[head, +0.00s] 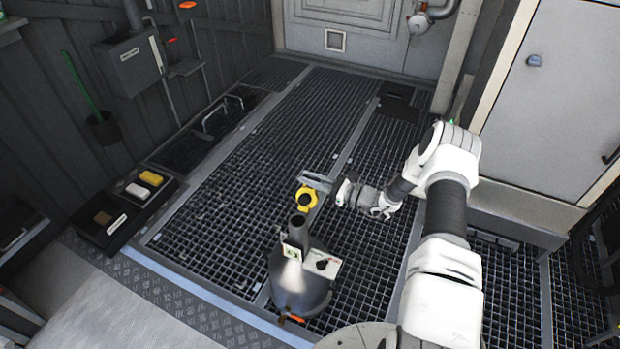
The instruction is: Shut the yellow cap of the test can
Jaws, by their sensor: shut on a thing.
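The test can (301,290) is a dark round can on the grated floor, with a neck (298,228) rising at its top and a label on its side. Its yellow cap (306,197) stands raised beyond the neck, tilted up, with a dark round middle facing me. The neck's mouth looks uncovered. My gripper (317,182) reaches in from the right and is shut at the upper edge of the yellow cap. The exact contact between the fingers and the cap is too small to see clearly.
A black tray (122,222) with sponges and a brush lies at the left on the floor edge. A grey box (130,64) hangs on the left wall. A white cabinet (545,100) stands at the right. The grating (235,190) around the can is mostly clear.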

